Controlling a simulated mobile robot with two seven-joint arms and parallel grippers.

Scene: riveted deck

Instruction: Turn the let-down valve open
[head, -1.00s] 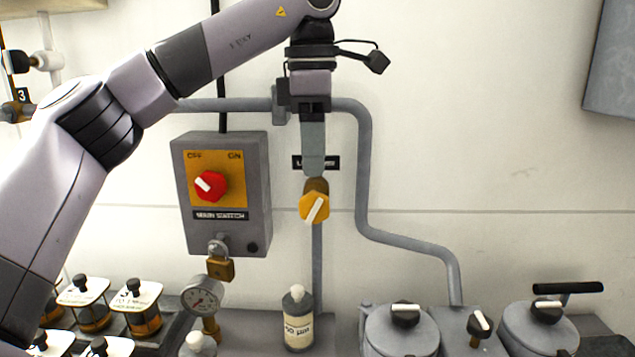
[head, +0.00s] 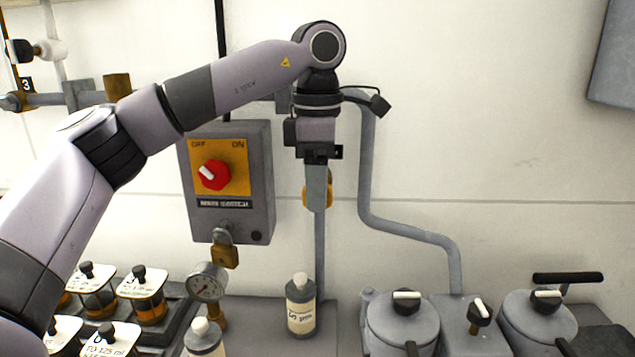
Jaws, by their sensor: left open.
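The yellow valve knob (head: 329,194) is on the wall pipe, right of the switch box. It is mostly hidden behind my left gripper (head: 316,207), and only its yellow edges show on either side of the fingers. The left gripper points down in front of the knob, with its jaws open. I cannot tell whether the fingers touch the knob or which way its pointer lies. The dark label seen above the knob earlier is hidden now. My right gripper is not in view.
The main switch box (head: 262,180) with a red knob (head: 213,175) is close on the left, a padlock (head: 225,254) and gauge (head: 207,286) below it. A grey bottle (head: 301,308) stands below the valve.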

